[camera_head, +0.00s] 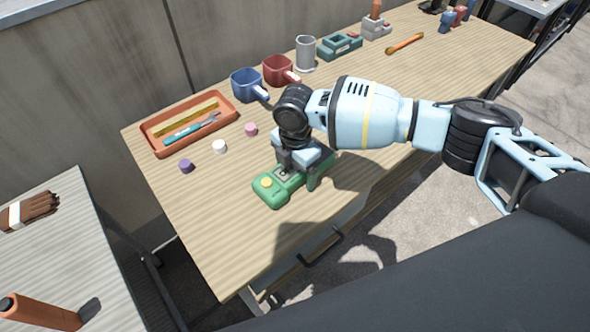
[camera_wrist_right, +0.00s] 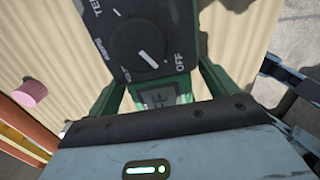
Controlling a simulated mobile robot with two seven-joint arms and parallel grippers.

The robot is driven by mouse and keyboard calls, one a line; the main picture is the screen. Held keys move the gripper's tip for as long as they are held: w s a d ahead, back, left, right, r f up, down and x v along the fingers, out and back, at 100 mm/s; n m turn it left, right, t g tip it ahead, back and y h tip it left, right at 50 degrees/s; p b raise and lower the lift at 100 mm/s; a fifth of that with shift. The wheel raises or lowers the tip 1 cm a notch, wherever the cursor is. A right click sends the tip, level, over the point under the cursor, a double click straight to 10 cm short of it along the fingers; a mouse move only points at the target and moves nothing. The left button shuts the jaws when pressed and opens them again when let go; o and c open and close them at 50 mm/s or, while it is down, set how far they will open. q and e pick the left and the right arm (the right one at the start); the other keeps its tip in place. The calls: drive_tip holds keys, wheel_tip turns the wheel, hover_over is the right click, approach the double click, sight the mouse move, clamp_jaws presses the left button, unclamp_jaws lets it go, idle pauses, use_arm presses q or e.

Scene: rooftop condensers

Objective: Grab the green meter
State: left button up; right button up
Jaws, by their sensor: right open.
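The green meter (camera_head: 268,194) lies on the wooden table near its front edge, with a yellow round spot on its near end. My right gripper (camera_head: 298,178) is open over the meter's middle, pointing down, with a finger on either side of the body. In the right wrist view the meter's dark dial face (camera_wrist_right: 150,45) fills the top middle, with lettering such as OFF. A small display shows below it, close to the palm. Whether the fingers touch the meter I cannot tell. My left gripper is not in view.
An orange tray (camera_head: 149,142) with tools lies at the left. Purple (camera_head: 186,166), white (camera_head: 219,147) and pink (camera_head: 250,129) small pieces lie between. Blue (camera_head: 245,83) and red (camera_head: 277,70) mugs stand behind my gripper. The table's front left is clear.

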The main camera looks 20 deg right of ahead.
drive_tip(key=shift+c, duration=0.4)
drive_tip(key=c, duration=1.2)
drive_tip(key=shift+c, duration=0.5)
drive_tip(key=shift+r, duration=0.1)
drive_tip(key=shift+r, duration=0.45)
wheel_tip(320, 180, up, 3)
drive_tip(key=shift+w+f, duration=0.1)
drive_tip(key=shift+f, duration=0.05)
drive_tip(key=s+a, duration=0.2)
drive_tip(key=s, duration=0.2)
drive_tip(key=s+a+r+p, duration=0.1)
drive_tip(key=s+a, duration=0.1)
drive_tip(key=s, duration=0.3)
drive_tip(key=s+a, duration=0.2)
drive_tip(key=s, duration=0.2)
drive_tip(key=shift+s+a+r, duration=0.15)
drive_tip(key=shift+s+a, duration=0.05)
drive_tip(key=shift+s, duration=0.15)
drive_tip(key=shift+s+a, duration=0.2)
drive_tip(key=shift+s, duration=0.3)
